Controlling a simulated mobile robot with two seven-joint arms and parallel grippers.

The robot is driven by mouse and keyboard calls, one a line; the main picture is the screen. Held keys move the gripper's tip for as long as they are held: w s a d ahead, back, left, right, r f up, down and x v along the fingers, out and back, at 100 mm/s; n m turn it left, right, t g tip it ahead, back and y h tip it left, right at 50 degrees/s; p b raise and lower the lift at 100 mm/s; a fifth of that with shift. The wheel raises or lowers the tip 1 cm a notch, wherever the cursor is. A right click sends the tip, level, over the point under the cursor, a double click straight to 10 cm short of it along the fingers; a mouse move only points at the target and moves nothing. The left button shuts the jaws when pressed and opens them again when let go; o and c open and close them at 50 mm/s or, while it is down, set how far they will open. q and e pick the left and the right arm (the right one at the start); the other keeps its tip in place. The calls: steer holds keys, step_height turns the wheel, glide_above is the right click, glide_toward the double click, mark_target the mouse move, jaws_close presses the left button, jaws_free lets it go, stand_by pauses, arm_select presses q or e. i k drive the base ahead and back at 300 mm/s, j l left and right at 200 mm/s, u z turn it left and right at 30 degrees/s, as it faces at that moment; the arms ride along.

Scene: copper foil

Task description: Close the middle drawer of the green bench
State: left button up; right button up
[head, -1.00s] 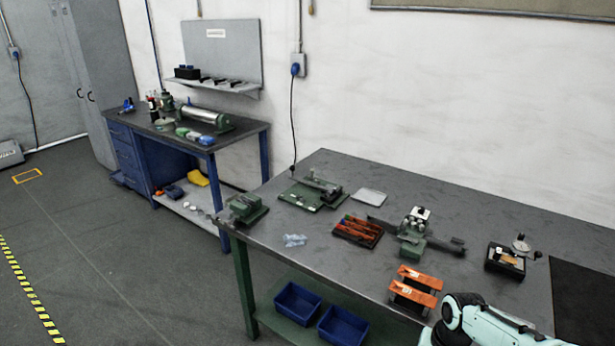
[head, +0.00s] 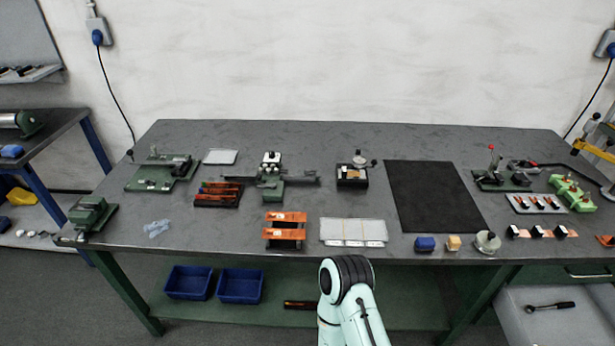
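The green bench (head: 290,137) with a dark grey top fills the middle of the head view. At its lower right, below the top, is a closed green drawer front with a pale handle (head: 588,273). Below that front, a drawer with a light grey inside (head: 520,327) stands pulled out toward me. A dark wrench-like tool (head: 550,307) lies in it. The open drawer's front and right side are cut off by the picture edge, so how far it is out cannot be seen. Neither of my grippers is in view; only a pale arm link of mine shows at the bottom centre.
Tools, trays and small parts stand along the bench top, with a black mat (head: 434,196) right of the middle. Two blue bins (head: 240,286) sit on the lower shelf. A green bench leg (head: 478,304) stands left of the open drawer. A blue bench (head: 90,145) is at far left.

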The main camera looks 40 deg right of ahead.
mark_target(591, 322)
steer(key=z, duration=3.8)
steer(key=i+l+u, duration=0.2)
steer(key=i+u, duration=0.25)
steer(key=i+l, duration=0.05)
steer(key=i, duration=0.05)
